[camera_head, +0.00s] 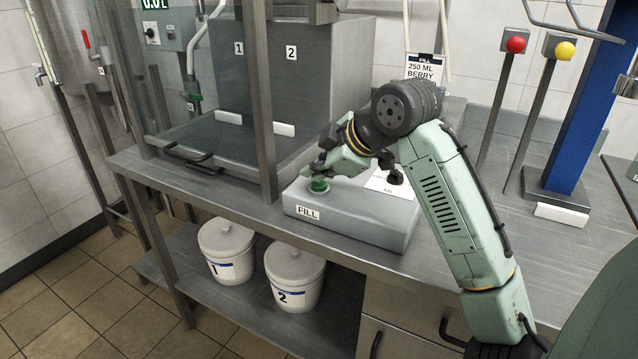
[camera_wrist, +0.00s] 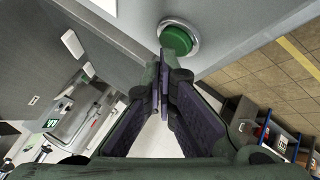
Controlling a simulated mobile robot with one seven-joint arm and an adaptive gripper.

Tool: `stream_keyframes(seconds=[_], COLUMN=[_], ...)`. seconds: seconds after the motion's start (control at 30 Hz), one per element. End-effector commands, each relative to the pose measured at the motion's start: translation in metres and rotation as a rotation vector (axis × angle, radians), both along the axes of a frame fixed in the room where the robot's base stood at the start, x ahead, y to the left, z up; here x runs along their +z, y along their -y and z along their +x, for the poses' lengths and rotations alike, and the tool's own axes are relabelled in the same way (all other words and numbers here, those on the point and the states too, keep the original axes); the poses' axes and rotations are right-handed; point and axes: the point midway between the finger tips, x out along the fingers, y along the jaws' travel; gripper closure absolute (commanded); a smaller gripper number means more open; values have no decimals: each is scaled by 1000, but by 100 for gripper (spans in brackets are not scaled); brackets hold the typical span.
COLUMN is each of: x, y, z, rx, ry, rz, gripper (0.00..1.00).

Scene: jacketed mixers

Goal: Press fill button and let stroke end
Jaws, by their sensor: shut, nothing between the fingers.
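The fill box (camera_head: 352,222) is a grey block with a FILL label (camera_head: 307,212) on its front, standing on the steel counter. A round green button (camera_head: 319,185) with a light ring sits on its top at the left end. In the wrist view the green button (camera_wrist: 177,41) shows just past my fingertips. My gripper (camera_head: 318,172) is shut and empty, its tips right over the button. In the wrist view my gripper (camera_wrist: 163,80) has its fingers together. I cannot tell whether the tips touch the button or whether it is pressed down.
A grey cabinet marked 1 and 2 (camera_head: 330,75) stands behind to the left, with a steel post (camera_head: 262,100) close by. A "250 ML BERRY" card (camera_head: 420,69) is behind. Red (camera_head: 516,44) and yellow (camera_head: 565,50) knobs stand right. Two white tubs (camera_head: 227,250) (camera_head: 294,277) sit below.

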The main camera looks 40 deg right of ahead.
Motion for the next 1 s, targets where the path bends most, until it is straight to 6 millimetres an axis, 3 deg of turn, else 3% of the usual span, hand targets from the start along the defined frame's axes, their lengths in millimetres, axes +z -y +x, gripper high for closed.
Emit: stream_keyframes(seconds=[1.0], x=[-5], y=[0], z=[0], rx=[1], ry=[-1], rz=[0], gripper=[100])
